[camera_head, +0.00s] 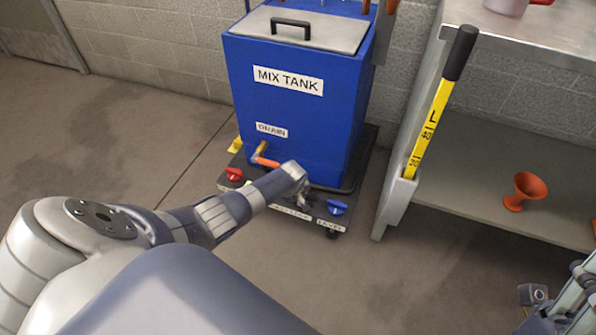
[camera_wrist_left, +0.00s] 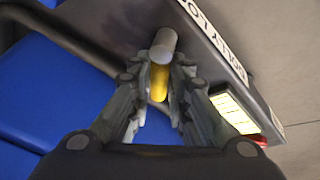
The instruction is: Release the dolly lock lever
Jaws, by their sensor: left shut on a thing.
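The blue mix tank (camera_head: 290,100) stands on a dark wheeled dolly (camera_head: 356,167) in the middle of the head view. My left gripper (camera_head: 306,193) reaches down to the front edge of the dolly. In the left wrist view, its fingers (camera_wrist_left: 158,82) are closed around a short lever (camera_wrist_left: 159,84) with a yellow shaft and a grey rounded end. A white label (camera_wrist_left: 215,40) with partly visible "DOLLY LO" text runs along the edge beside it. In the head view, my arm and gripper hide the lever. My right gripper (camera_head: 560,305) shows partly at the bottom right corner, cut off.
A red knob (camera_head: 234,173) and a blue knob (camera_head: 337,207) sit on the dolly's front edge. An orange-handled drain valve (camera_head: 265,160) sticks out above. Floor at left is clear.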

